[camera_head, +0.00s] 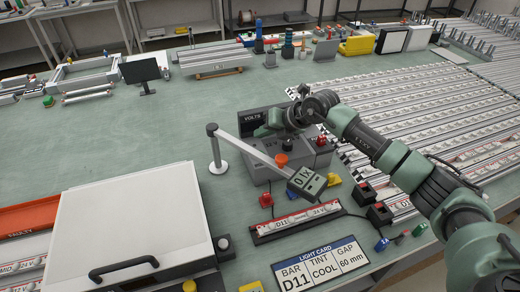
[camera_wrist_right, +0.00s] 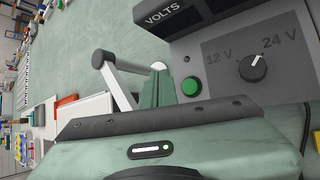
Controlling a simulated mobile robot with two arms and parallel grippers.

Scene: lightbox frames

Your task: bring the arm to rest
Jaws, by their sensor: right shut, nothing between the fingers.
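My right arm (camera_head: 392,158) reaches in from the right over the table. My right gripper (camera_head: 264,131) is shut and empty beside the grey power box marked VOLTS (camera_head: 252,119). In the right wrist view the shut fingers (camera_wrist_right: 158,82) stand left of the box front, with nothing between them. On that front are a green button (camera_wrist_right: 190,86) and a black knob (camera_wrist_right: 253,68) whose mark points toward 24 V. My left gripper is not in view.
A post with a jointed arm (camera_head: 245,150) carries a meter head (camera_head: 306,182) close in front of the box. A white lightbox lid (camera_head: 128,215) lies at left front. Rows of rails (camera_head: 430,115) fill the right. Green table (camera_head: 130,135) is clear at left centre.

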